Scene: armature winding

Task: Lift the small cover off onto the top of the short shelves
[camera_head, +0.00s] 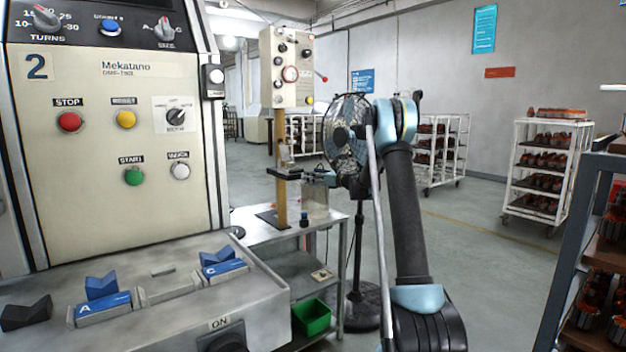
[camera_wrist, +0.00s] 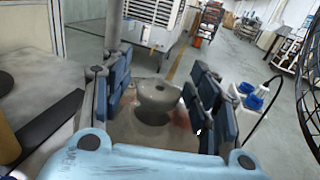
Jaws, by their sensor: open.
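In the head view a clear box-like cover (camera_head: 316,206) shows just under my gripper. White shelves (camera_head: 510,165) with armatures stand at the right; a dark rack (camera_head: 585,190) is nearer. I cannot tell which are the short shelves.
The winding machine (camera_head: 120,150) fills the left. A black floor fan (camera_head: 348,125) stands close behind my arm. A green bin (camera_head: 312,316) sits low at the metal table (camera_head: 265,228).

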